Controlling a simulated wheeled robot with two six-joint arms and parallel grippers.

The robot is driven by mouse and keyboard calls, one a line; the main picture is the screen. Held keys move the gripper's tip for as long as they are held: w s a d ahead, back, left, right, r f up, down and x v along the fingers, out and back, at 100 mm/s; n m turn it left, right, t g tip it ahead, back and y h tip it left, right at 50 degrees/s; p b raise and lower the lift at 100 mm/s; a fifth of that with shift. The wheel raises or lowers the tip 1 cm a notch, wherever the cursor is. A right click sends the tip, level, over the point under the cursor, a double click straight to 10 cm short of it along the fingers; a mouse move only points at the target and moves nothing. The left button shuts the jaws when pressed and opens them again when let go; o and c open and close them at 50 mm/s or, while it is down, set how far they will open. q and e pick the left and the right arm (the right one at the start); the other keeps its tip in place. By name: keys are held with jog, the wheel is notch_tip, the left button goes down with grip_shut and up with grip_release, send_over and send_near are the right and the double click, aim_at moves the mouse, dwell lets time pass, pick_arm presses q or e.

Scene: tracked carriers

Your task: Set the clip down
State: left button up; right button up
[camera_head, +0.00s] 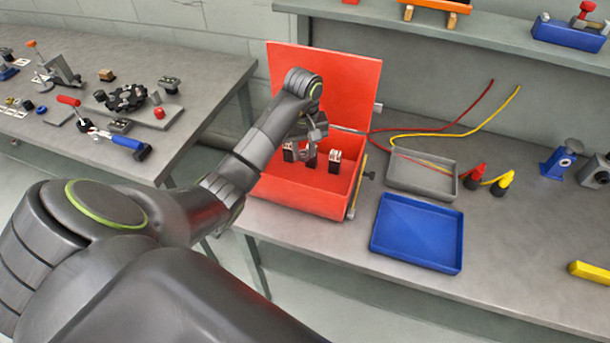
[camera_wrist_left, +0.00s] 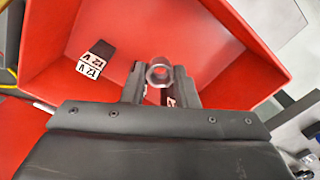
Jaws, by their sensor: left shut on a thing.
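My left gripper (camera_head: 312,134) is over the open red box (camera_head: 300,198), shut on a small grey metal piece, apparently the clip (camera_wrist_left: 160,72). In the left wrist view the clip's round, ring-like end sits between the two fingers (camera_wrist_left: 160,85). The rest of the clip is hidden by the fingers. Below it, inside the box, stand small black blocks with white labels; one (camera_head: 335,161) is right of the gripper, and a block marked 12 V (camera_wrist_left: 96,57) shows in the left wrist view. The clip appears held above the box floor. My right gripper is out of view.
The box's lid (camera_head: 340,82) stands open at the back. A grey tray (camera_head: 421,174) and a blue tray (camera_head: 417,232) lie empty to the right. A cluttered table (camera_head: 190,60) stands left.

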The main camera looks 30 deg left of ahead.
pick_arm(q)
jog(key=b, duration=0.6)
send_over(304, 182)
notch_tip(304, 182, down, 7)
jog(key=shift+r, duration=0.15)
jog(key=shift+f+b, duration=0.5)
jog(key=shift+f, duration=0.95)
jog(key=shift+f, duration=0.15)
jog(key=o, duration=0.5)
jog(key=shift+b, duration=0.3)
jog(key=o, duration=0.5)
jog(key=shift+c, duration=0.2)
